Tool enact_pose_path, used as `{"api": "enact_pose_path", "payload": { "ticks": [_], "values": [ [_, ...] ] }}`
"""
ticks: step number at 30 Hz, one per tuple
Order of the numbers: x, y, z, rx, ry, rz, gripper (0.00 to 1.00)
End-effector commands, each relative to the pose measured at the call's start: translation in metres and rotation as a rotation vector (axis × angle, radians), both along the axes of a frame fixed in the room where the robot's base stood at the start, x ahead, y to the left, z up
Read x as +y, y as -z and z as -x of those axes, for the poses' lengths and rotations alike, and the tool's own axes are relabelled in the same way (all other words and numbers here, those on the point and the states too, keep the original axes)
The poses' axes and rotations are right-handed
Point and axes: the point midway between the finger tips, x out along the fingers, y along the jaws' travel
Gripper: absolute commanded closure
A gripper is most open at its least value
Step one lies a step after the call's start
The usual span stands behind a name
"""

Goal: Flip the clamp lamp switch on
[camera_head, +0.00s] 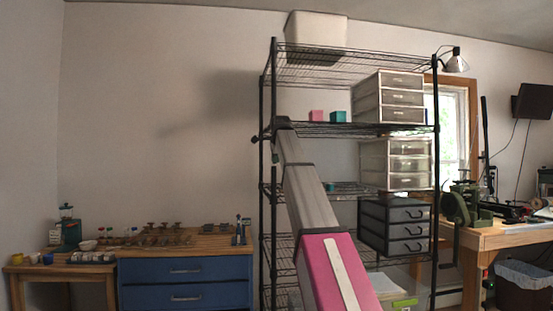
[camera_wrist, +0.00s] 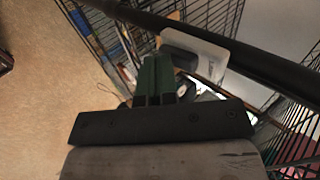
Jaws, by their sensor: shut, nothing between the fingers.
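The clamp lamp (camera_head: 455,62) shows in the head view near the top right corner of the black wire shelf (camera_head: 350,129), with a pale shade. Its switch cannot be made out there. In the wrist view, my gripper (camera_wrist: 156,62) has its green fingers together, with nothing between them. A white rounded plate (camera_wrist: 212,52) with a dark grey block lies just past the fingertips; I cannot tell whether it is the switch or whether the fingers touch it. In the head view my arm rises to the shelf's left side, and the fingers are not distinguishable.
A thick black bar (camera_wrist: 250,57) crosses the wrist view close beyond the fingers, with wire racks around it. Drawer units (camera_head: 390,100) fill the shelf's right side. A blue cabinet (camera_head: 185,284) stands left, and a workbench (camera_head: 490,240) stands right.

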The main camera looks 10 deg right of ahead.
Motion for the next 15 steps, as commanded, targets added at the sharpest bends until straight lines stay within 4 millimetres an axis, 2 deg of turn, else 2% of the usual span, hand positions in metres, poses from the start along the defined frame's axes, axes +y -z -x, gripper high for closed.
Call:
{"api": "enact_pose_path", "payload": {
  "ticks": [8,15],
  "values": [
    [0.0000,0.0021,-0.0005,-0.023,0.000,0.000,1.00],
    [0.0000,0.0081,-0.0059,-0.169,0.000,0.000,1.00]
  ]
}}
